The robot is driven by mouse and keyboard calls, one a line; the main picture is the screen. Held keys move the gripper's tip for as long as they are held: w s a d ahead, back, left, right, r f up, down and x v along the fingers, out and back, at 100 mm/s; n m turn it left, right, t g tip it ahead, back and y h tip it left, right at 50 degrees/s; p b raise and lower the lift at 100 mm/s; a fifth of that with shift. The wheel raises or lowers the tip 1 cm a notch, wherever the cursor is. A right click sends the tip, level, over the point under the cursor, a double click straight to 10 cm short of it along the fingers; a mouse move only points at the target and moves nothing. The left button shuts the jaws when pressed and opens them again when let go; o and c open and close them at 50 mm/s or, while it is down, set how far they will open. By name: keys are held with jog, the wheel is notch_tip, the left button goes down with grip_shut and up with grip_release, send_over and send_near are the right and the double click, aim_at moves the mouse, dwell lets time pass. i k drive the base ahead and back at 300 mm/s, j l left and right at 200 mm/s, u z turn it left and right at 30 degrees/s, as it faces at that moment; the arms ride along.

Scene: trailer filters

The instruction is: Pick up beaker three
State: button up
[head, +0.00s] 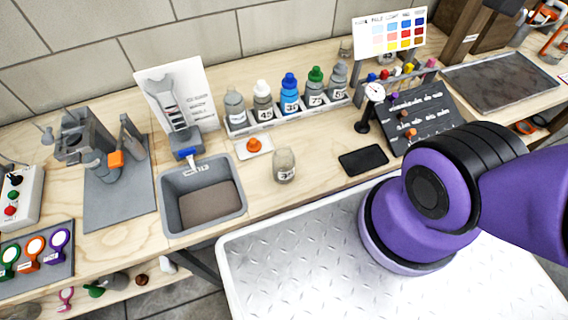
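A small clear glass jar (284,166) stands upright on the wooden counter, just right of the sink. Its white label seems to carry a 3, though the print is too small to read surely. It looks like beaker three. Nothing touches it. My purple and black arm (440,195) reaches in from the right over the metal plate, well to the right of the jar. My gripper is not visible in this view.
A grey sink (241,207) lies left of the jar. An orange item (254,145) on a white pad and a rack (296,120) of labelled bottles stand behind it. A black slab (363,160) lies right. A diamond-plate surface (290,270) is in front.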

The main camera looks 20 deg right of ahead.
aim_at(97, 162)
jog(key=k+j, duration=0.1)
jog(key=j, duration=1.2)
jog(key=k+j, duration=0.15)
jog(key=j, duration=1.15)
jog(key=k, duration=0.05)
